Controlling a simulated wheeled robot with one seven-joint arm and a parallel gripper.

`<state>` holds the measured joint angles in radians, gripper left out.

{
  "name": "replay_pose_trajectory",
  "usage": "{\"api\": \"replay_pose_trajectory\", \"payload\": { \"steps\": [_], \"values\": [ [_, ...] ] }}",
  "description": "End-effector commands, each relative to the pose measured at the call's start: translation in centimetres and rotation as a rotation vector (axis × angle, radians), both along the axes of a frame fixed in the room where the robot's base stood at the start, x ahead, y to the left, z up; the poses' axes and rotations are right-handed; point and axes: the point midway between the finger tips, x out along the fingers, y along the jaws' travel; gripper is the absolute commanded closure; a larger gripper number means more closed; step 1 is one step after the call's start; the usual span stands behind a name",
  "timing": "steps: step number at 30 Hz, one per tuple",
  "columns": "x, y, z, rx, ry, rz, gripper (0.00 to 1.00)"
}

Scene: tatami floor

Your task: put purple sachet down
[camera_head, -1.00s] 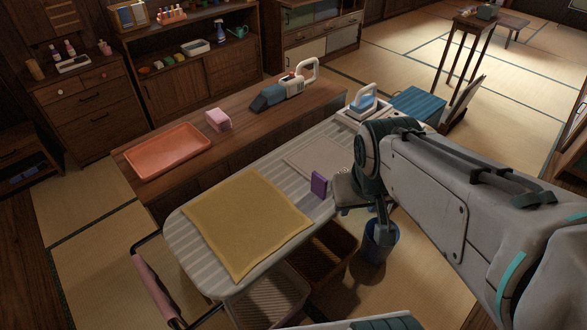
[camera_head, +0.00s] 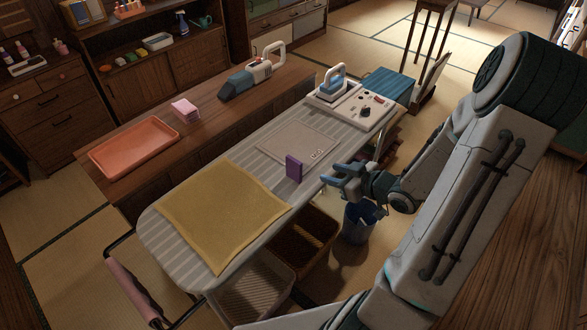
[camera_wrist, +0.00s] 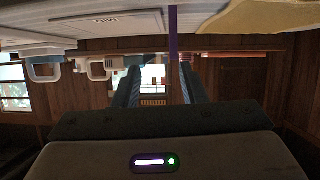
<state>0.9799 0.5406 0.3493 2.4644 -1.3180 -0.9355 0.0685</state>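The purple sachet (camera_head: 293,168) stands upright on the striped ironing board (camera_head: 172,216), near its right edge between the yellow cloth and a flat grey pad. My gripper (camera_head: 333,176) is open and empty just to the right of the sachet, with a gap between them. In the wrist view the sachet (camera_wrist: 173,35) shows edge-on as a thin purple strip, beyond the parted fingers of my gripper (camera_wrist: 159,78). That view is upside down, with the board along the top.
A yellow cloth (camera_head: 222,215) covers the board's near end. The grey pad (camera_head: 297,140) and a blue iron (camera_head: 334,84) lie farther back. Baskets (camera_head: 303,240) and a blue bin (camera_head: 358,226) are below. A wooden counter (camera_head: 215,122) behind holds a coral tray (camera_head: 134,146).

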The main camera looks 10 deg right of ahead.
Motion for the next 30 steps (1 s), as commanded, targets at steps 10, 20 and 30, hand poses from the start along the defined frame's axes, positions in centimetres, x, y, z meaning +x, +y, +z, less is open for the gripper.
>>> {"api": "replay_pose_trajectory", "payload": {
  "steps": [10, 20, 30],
  "values": [
    [1.2, 2.3, -0.3, 0.114, -0.072, 0.051, 0.62],
    [5.5, 5.3, -1.9, 0.110, -0.070, 0.047, 0.62],
    [8.1, 7.8, -2.3, 0.110, -0.069, 0.048, 0.62]
  ]
}}
